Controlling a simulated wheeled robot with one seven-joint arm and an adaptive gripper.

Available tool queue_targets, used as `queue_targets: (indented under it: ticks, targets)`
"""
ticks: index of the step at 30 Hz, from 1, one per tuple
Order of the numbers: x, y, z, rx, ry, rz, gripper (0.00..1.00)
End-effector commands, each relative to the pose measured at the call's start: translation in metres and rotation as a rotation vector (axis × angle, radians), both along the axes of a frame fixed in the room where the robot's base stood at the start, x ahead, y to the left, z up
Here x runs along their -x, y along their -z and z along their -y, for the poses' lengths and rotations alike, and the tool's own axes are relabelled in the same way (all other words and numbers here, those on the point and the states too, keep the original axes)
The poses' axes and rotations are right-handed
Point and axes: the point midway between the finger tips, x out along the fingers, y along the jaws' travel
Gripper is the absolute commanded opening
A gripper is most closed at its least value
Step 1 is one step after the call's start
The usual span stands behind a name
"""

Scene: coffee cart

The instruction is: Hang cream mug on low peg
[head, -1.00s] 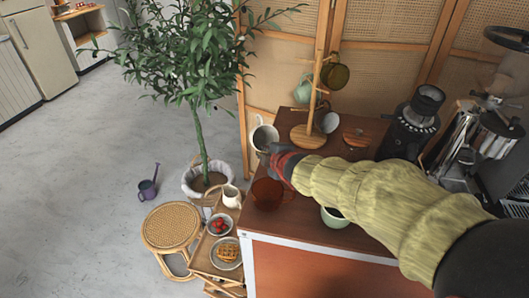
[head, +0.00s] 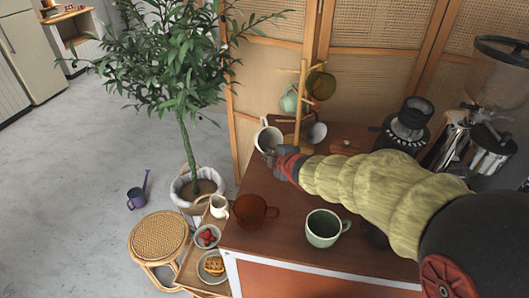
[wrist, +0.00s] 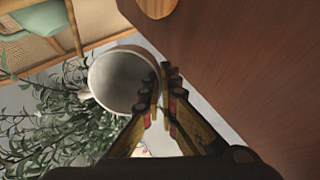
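The cream mug (head: 268,139) is at the left back edge of the counter, beside the wooden mug stand (head: 303,105). In the wrist view the mug (wrist: 118,80) shows its open mouth. My gripper (wrist: 161,88) is shut on the mug's side, with its fingers close together at the wall; in the head view my gripper (head: 276,158) is partly hidden by the mug and arm. A green mug (head: 289,101) and an olive mug (head: 321,86) hang on the stand's pegs. The low peg is not clearly seen.
A pale cup (head: 317,132) is by the stand's foot. A brown mug (head: 251,210) and a green mug (head: 323,228) stand on the counter (head: 285,245). A grinder (head: 408,125) is to the right. A leafy plant (head: 185,85) stands left of the counter.

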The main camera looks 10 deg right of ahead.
Motion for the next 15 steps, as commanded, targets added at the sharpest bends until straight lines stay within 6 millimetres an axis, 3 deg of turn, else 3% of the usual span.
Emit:
queue_targets:
  ticks: [15]
  targets:
    - [-0.007, 0.002, 0.033, -0.001, 0.002, 0.003, 0.00]
